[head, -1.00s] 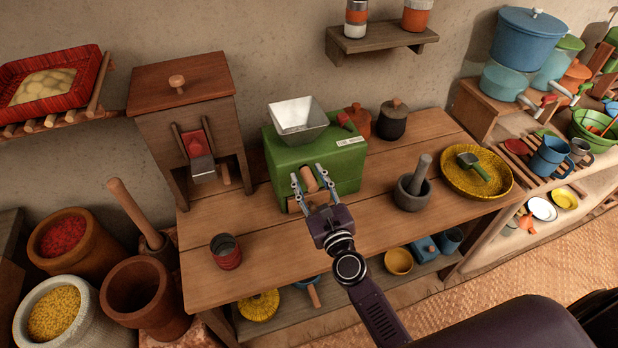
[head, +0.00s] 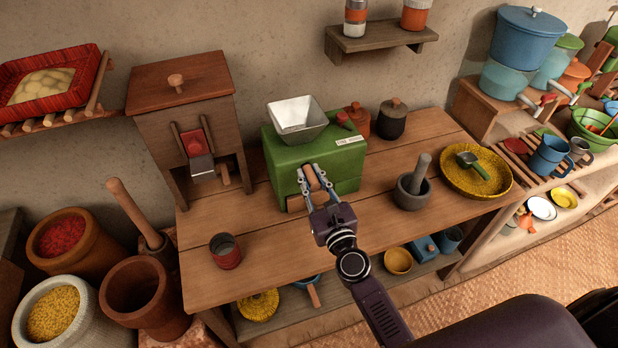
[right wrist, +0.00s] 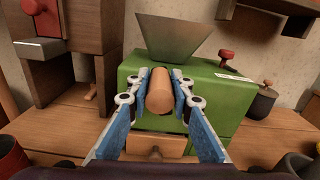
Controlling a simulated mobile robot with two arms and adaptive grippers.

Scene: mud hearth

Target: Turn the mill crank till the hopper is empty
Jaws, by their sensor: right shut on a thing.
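The green mill (head: 290,160) stands on the wooden table, with a pale metal hopper (head: 297,119) on top. The inside of the hopper that shows looks bare; its bottom is hard to make out. My right gripper (head: 313,172) is shut on the wooden crank handle (head: 315,182) at the mill's front. In the right wrist view the handle (right wrist: 160,92) sits between the two blue-padded fingers. A wooden drawer (right wrist: 158,147) with a knob shows below it in the mill's front. The crank arm behind the handle is hidden. My left gripper is not in view.
A wooden bin with a red slide (head: 193,143) stands left of the mill. A red tin (head: 226,251) is at the front left of the table. A mortar with pestle (head: 413,189) and a yellow woven tray (head: 478,180) are at right.

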